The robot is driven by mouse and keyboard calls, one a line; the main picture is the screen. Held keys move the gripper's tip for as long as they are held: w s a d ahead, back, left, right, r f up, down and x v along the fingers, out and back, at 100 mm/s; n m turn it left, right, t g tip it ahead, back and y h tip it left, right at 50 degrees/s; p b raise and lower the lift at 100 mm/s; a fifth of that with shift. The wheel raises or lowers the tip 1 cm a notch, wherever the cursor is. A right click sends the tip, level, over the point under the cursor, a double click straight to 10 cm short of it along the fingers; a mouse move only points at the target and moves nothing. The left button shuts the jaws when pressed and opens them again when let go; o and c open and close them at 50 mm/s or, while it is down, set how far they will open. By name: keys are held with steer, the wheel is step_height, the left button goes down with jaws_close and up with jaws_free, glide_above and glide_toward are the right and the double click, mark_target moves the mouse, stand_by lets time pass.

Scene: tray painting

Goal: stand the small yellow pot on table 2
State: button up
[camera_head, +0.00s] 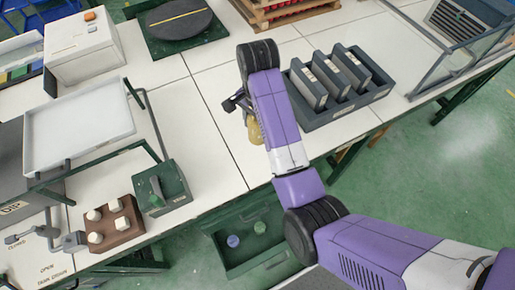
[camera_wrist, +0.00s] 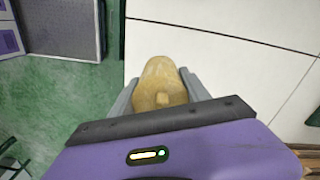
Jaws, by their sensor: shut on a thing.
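A small yellow pot (camera_wrist: 160,80) sits between the two grey fingers of my gripper (camera_wrist: 162,92) in the wrist view. The gripper is shut on it. In the head view the pot (camera_head: 254,131) shows only in part, beside my purple arm, which hides the rest. My gripper (camera_head: 238,104) and the pot appear over the white-topped table (camera_head: 208,140). I cannot tell how high the pot is above the top. No table number is readable, so I cannot tell which is table 2.
A dark rack (camera_head: 338,85) with upright slabs stands right of my arm. A round black plate (camera_head: 180,18) lies at the back. A white tray (camera_head: 78,125), a green box (camera_head: 162,187) and a brown block with white knobs (camera_head: 112,222) are left. The white top between is clear.

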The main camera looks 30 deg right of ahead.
steer(key=shift+f+b, duration=1.4)
steer(key=shift+f, duration=5.05)
steer(key=shift+f, duration=0.15)
steer(key=o, duration=1)
steer(key=shift+s, duration=0.1)
steer(key=shift+c, duration=0.2)
step_height(320, 180, up, 11)
steer(key=shift+r+p, duration=0.1)
steer(key=shift+p, duration=0.8)
steer(key=shift+r+p, duration=0.6)
